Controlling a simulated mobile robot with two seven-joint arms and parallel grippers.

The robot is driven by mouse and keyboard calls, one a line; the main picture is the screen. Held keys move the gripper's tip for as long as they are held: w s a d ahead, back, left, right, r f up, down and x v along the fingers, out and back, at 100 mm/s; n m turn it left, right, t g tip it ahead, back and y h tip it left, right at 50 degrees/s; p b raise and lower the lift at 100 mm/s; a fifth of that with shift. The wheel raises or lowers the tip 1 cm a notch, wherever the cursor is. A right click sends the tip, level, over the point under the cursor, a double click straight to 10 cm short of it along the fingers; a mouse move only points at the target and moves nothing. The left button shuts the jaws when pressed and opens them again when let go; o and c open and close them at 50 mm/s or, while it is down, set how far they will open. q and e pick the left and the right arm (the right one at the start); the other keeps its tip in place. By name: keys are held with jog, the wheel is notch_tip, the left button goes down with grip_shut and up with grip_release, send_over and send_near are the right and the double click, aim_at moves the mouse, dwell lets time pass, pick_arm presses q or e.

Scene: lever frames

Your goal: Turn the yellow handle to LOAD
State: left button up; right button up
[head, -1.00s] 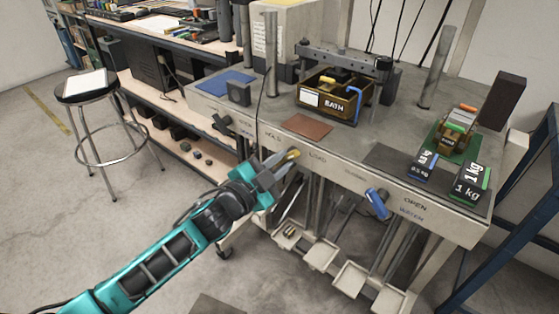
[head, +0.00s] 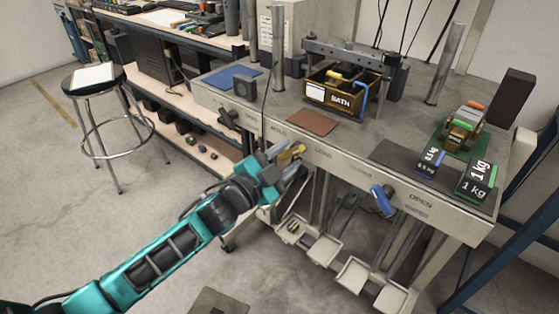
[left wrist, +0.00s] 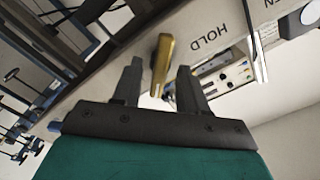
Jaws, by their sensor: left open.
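The yellow handle (head: 291,152) sits on the front face of the bench, between the HOLD label and the LOAD label (head: 322,152). It also shows in the left wrist view (left wrist: 161,64), near the large HOLD label (left wrist: 209,39). My left gripper (head: 285,160) is open at the bench front, close to the handle. In the left wrist view its two fingers (left wrist: 159,82) stand on either side of the handle's lower end in the picture. I cannot tell whether either finger touches it. My right gripper is not in view.
A blue handle (head: 382,200) hangs on the bench front to the right, by the OPEN label. A dark handle (head: 228,118) is to the left. Trays (head: 323,250) hang below the bench. The BATH box (head: 342,95) and weights (head: 476,180) stand on top.

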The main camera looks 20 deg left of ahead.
pick_arm(q)
jog(key=v, duration=1.3)
jog(key=s+d+f+n+g+y+p, duration=0.1)
jog(key=s+f+n+g+y, duration=0.1)
jog(key=f, duration=0.6)
jog(key=s+d+f+n+g+y+p, duration=0.1)
jog(key=s+d+f+n+g+y, duration=0.1)
jog(key=s+f+n+g, duration=0.2)
jog(key=s+f+n, duration=0.3)
jog(key=f+n, duration=0.1)
jog(key=shift+s+f+n, duration=0.3)
jog(key=shift+s, duration=0.05)
